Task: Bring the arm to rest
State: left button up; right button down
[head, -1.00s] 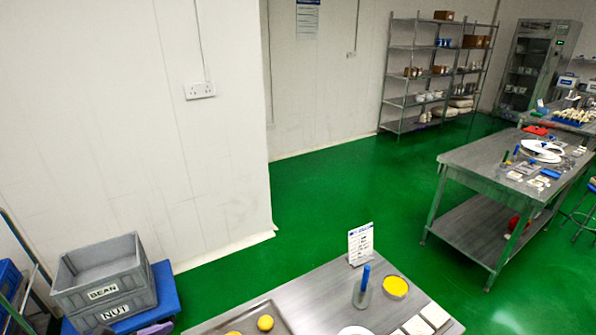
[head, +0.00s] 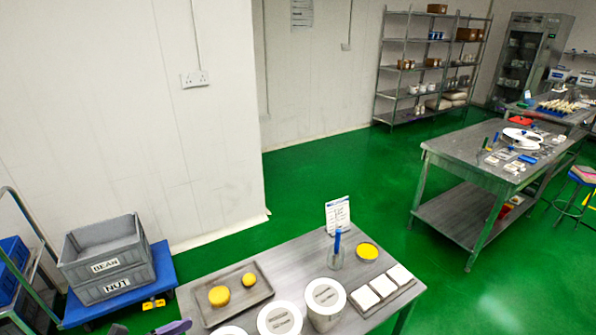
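At the bottom left edge of the head view, a dark tip and a purple-grey part show, which look like the end of my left gripper (head: 148,329). The frame cuts it off, so I cannot tell whether it is open or shut. It appears in front of the blue trolley and left of the near steel table (head: 290,263). I see nothing held in the visible part. My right gripper and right arm are not in view.
The near table bears a tray (head: 262,292) with two yellow pieces, white-lidded tubs (head: 325,318), a jar with a blue handle (head: 336,258), a yellow bowl (head: 367,251) and white squares (head: 381,285). Grey BEAN and NUT crates (head: 105,275) stand on a blue trolley (head: 165,270). Green floor lies clear beyond.

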pick_arm(q)
jog(key=shift+s+d+f+n+t, duration=0.15)
jog(key=shift+d+n+t, duration=0.15)
jog(key=shift+d+n, duration=0.5)
jog(key=s+a+f+n+y, duration=0.6)
jog(key=a+f+n+y, duration=0.35)
jog(key=n, duration=0.95)
jog(key=s+a+f+n+g+y, duration=0.1)
jog(key=s+a+n+g+y, duration=0.25)
jog(key=s+n, duration=0.35)
jog(key=s+a+f+n+g+y, duration=0.2)
jog(key=s+a+n+y, duration=0.15)
jog(key=s+n, duration=0.35)
jog(key=s+d+f+n+g+h+b, duration=0.1)
jog(key=d+f+n+h+b, duration=0.2)
jog(key=d, duration=0.5)
jog(key=s+d+f+n+g+h+b, duration=0.1)
jog(key=d+f+n+h, duration=0.3)
jog(key=d, duration=0.4)
notch_tip(320, 180, up, 39)
jog(key=y+p, duration=0.1)
jog(key=p, duration=3.8)
jog(key=shift+a+n+p, duration=0.3)
jog(key=shift+a, duration=0.1)
